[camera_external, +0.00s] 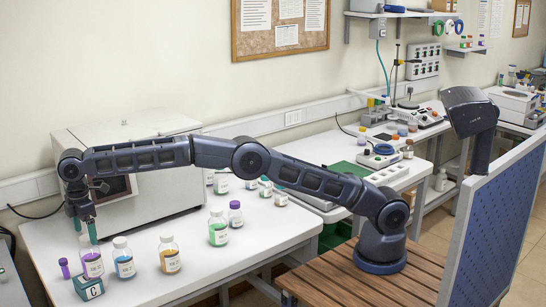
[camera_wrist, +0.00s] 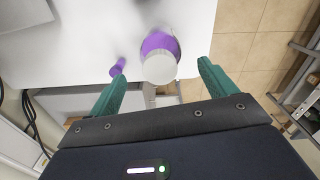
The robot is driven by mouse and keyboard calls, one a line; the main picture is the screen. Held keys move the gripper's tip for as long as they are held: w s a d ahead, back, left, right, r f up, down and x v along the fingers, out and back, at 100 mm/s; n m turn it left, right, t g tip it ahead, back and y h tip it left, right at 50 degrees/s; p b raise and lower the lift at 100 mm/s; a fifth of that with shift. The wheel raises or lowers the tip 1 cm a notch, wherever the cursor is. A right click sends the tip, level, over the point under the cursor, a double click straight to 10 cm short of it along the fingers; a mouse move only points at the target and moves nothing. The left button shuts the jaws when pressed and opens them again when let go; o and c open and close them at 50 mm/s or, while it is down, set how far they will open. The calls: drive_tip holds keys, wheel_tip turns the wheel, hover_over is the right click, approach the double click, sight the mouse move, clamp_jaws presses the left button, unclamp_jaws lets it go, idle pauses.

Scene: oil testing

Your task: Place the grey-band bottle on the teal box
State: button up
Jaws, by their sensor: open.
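The teal box (camera_external: 88,289), marked with a letter C, sits at the table's near left. A bottle with purple contents and a pale cap (camera_external: 92,264) stands just behind or on this box; I cannot tell which. It also shows in the wrist view (camera_wrist: 159,54), cap toward me, between the spread fingers. My gripper (camera_external: 88,225) is open with teal fingers pointing down, right at or just above that cap; the wrist view shows both fingers (camera_wrist: 163,88) apart from the bottle. Bottles with blue (camera_external: 124,263) and orange (camera_external: 169,260) contents stand to its right. No grey band is clearly readable.
A small purple vial (camera_external: 64,268) stands left of the purple bottle. A green-filled bottle (camera_external: 218,230) and a purple-capped bottle (camera_external: 236,215) stand farther right. A large white machine (camera_external: 160,155) stands behind. Bare white tabletop (camera_external: 220,262) lies at the front right.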

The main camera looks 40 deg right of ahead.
drive_tip(key=shift+r, duration=2.15)
